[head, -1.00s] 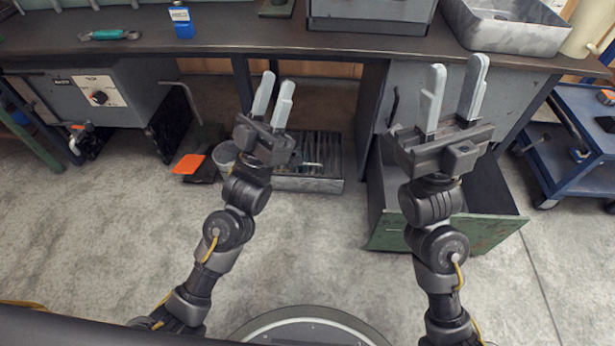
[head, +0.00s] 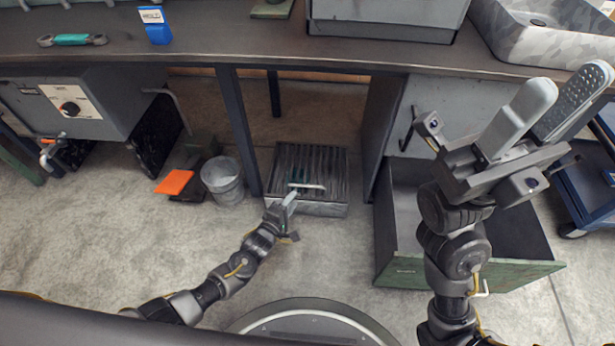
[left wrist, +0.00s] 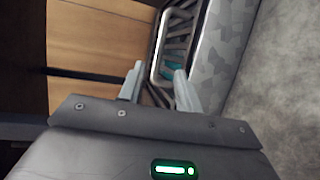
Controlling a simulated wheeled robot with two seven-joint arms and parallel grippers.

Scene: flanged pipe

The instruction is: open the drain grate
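The drain grate (head: 325,160) is a dark slatted panel on a grey metal box (head: 325,209) on the floor under the bench. A pale bar handle (head: 309,187) lies across its front part; a loop-shaped handle (left wrist: 155,48) shows in the left wrist view. Something teal (left wrist: 173,66) shows below the slats. My left gripper (head: 291,194) is low at the front of the grate. In the left wrist view its fingers (left wrist: 157,80) are apart, close to the handle; contact cannot be told. My right gripper (head: 568,85) is raised at the right, open and empty.
A metal bucket (head: 223,180) and an orange-topped item (head: 175,182) stand left of the box. An open drawer (head: 470,272) juts out at the right. The bench top (head: 250,45) overhangs the grate, with a bench leg (head: 240,130) beside it.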

